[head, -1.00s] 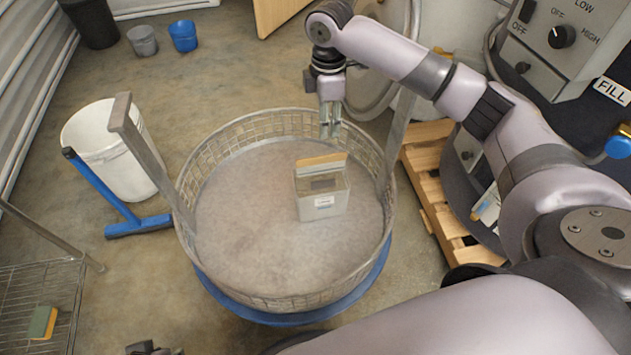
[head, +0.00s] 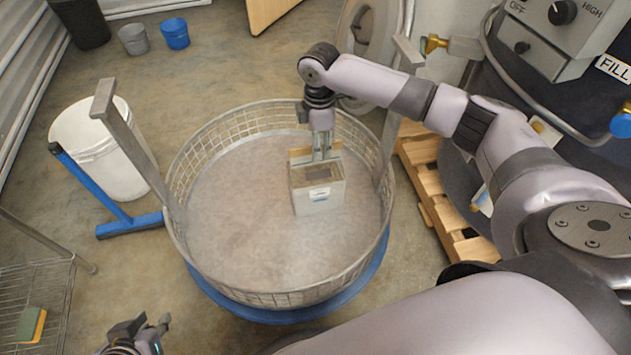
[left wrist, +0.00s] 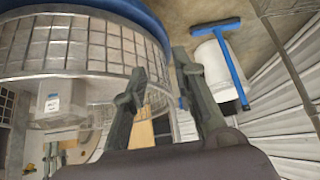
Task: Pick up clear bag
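The clear bag (head: 318,197) is a boxy, see-through pouch with a pale label and a tan upper strip. It stands upright on the substrate inside the round mesh basket (head: 180,180). In the left wrist view the bag (left wrist: 62,98) appears through the basket side. My right gripper (head: 322,156) points down at the bag's top, its fingers overlapping the tan strip. A narrow gap shows between these fingers; a grip on the bag is not visible. My left gripper (head: 142,330) is open and empty outside the basket at lower left, its fingers apart in the left wrist view (left wrist: 160,70).
The basket has tall upright metal bars (head: 135,140) and sits on a blue base (head: 285,313). A white bucket (head: 90,150) and blue-handled tool (head: 130,225) stand left. A wire rack with a sponge (head: 30,325) is lower left. A wooden pallet (head: 430,190) lies right.

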